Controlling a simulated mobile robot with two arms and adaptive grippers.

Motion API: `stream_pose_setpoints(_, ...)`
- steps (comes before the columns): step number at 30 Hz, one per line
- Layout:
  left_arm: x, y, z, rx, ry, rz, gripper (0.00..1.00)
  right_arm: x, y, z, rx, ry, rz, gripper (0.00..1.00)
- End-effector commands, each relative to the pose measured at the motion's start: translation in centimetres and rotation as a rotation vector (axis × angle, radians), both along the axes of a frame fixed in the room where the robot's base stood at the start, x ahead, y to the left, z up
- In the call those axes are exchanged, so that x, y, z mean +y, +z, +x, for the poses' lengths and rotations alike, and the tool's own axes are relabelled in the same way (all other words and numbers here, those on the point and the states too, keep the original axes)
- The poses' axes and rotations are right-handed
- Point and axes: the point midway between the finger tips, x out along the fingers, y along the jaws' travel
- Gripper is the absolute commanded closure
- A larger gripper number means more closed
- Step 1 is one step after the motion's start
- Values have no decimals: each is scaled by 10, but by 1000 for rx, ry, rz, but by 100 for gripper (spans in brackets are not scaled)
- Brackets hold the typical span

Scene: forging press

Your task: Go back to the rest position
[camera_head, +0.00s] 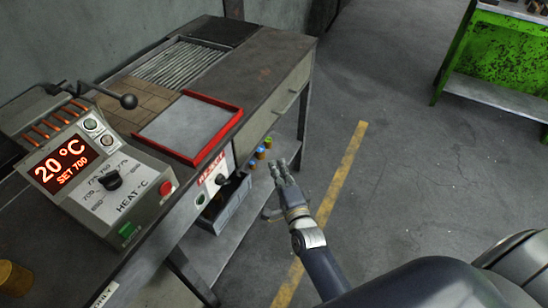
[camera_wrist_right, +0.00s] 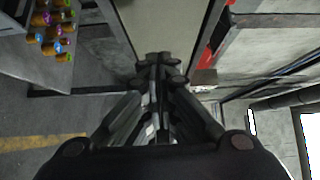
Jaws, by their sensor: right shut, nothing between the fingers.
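My right gripper (camera_head: 283,178) shows in the head view, to the right of the workbench and apart from it, over the floor and the bench's lower shelf. Its arm comes in from the bottom right. In the right wrist view the gripper (camera_wrist_right: 162,65) has its fingers together, with nothing between them. My left gripper is in neither view.
The bench carries a heater control box (camera_head: 105,180) reading 20 °C and a red-rimmed tray (camera_head: 222,158). A lower shelf (camera_head: 225,240) sits under it. A green cart (camera_head: 502,55) stands at the top right. The floor (camera_head: 400,140) between is clear, with a yellow line (camera_head: 338,190).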

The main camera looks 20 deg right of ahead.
Motion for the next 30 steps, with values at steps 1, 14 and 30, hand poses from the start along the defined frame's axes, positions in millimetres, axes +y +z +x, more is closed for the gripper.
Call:
stream_pose_setpoints(1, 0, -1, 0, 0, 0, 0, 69, 1, -1, -6, 0, 1, 0, 100)
stream_pose_setpoints(14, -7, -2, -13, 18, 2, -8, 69, 3, -6, -21, 15, 5, -14, 100)
stream_pose_setpoints(30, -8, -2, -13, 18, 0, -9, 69, 42, -306, -186, 710, 498, -796, 100)
